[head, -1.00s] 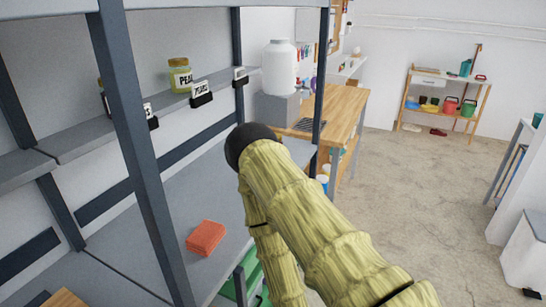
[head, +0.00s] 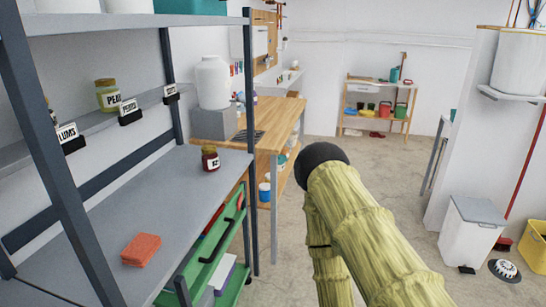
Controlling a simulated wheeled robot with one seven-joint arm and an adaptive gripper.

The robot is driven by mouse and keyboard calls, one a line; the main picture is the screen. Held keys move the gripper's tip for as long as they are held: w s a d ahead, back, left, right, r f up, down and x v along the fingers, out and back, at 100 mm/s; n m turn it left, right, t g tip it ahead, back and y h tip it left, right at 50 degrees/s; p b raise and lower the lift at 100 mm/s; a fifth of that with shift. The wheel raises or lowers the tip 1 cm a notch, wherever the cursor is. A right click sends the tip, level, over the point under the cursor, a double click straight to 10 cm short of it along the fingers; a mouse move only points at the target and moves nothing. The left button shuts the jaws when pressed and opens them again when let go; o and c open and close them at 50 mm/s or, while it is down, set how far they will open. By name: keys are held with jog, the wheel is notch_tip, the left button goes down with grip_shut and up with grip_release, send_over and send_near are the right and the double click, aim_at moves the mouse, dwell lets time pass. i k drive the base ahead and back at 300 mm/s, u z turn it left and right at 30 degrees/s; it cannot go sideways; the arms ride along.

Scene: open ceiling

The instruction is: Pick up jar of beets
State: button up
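A small dark red jar (head: 210,158) with a dark lid and a pale label stands upright on the grey middle shelf (head: 165,190), near its far right end. Its label is too small to read in full, so I cannot confirm that it says beets. My arm, in a yellow-green cover with a dark round joint, rises at the lower right of the head view, apart from the jar. My gripper is out of view.
An orange-red block (head: 141,250) lies nearer on the same shelf. A jar labelled PEA-something (head: 109,96) stands on the ledge above with label holders. Shelf posts frame the jar. A wooden bench (head: 270,125) stands behind; floor (head: 385,165) is open to the right.

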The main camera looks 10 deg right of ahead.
aim_at(209, 155)
jog(key=z, duration=1.2)
jog(key=i, duration=1)
jog(key=u, duration=1.55)
